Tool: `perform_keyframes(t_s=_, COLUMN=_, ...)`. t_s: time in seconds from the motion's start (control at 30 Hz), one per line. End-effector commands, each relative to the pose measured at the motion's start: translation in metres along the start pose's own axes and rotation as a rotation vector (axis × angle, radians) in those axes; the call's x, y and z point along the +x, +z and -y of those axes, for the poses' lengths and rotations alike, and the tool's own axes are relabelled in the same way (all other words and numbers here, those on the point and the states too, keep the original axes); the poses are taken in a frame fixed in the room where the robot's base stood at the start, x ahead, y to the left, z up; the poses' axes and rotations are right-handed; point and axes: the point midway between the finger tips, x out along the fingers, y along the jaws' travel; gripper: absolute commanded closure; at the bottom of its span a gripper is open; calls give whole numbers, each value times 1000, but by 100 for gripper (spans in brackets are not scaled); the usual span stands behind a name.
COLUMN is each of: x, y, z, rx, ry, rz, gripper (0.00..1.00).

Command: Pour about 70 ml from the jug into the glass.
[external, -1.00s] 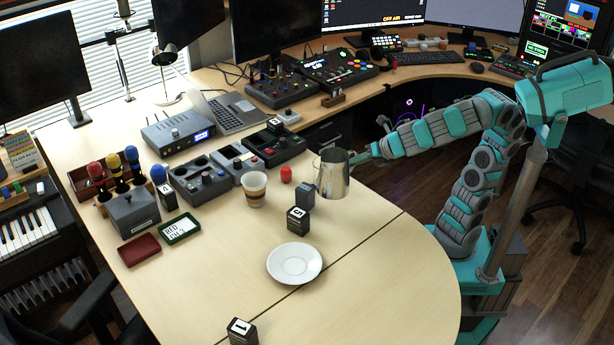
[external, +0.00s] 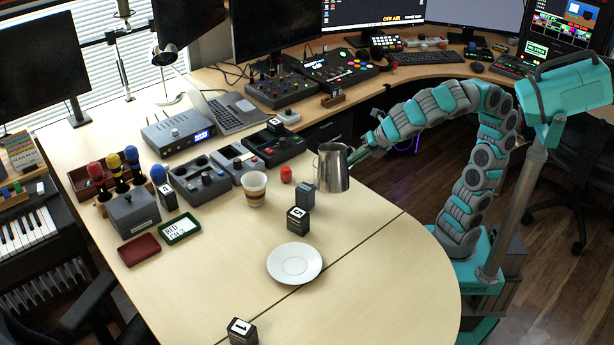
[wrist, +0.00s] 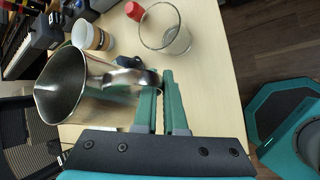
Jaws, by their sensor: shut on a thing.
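The steel jug (external: 332,168) is held by its handle in my gripper (external: 360,153), about upright above the table. In the wrist view the jug (wrist: 70,88) lies across the left half, with its mouth and spout to the left. My gripper (wrist: 158,84) is shut on its handle. I cannot tell how much liquid is inside. The clear glass (wrist: 165,32) stands on the table near the red object, apart from the jug. It looks empty. I cannot make out the glass in the external view, where the jug may hide it.
A striped paper cup (external: 254,190) and a red object (external: 286,174) stand left of the jug. Small dark numbered blocks (external: 298,219) stand in front of it. A white saucer (external: 295,264) lies nearer the front. Control boxes (external: 200,181) fill the left. The front right tabletop is clear.

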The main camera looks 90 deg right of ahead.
Motion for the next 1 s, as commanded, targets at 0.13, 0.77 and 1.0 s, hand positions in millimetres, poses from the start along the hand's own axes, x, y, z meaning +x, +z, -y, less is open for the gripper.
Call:
perform_keyframes(t_s=0.13, x=1, y=3, z=1, rx=50, ry=3, rz=-72, gripper=100)
perform_keyframes(t_s=0.77, x=26, y=0, z=18, rx=264, ry=37, rz=-422, gripper=100)
perform_keyframes(t_s=1.0, x=39, y=-14, z=27, rx=304, ry=89, rz=-536, gripper=100)
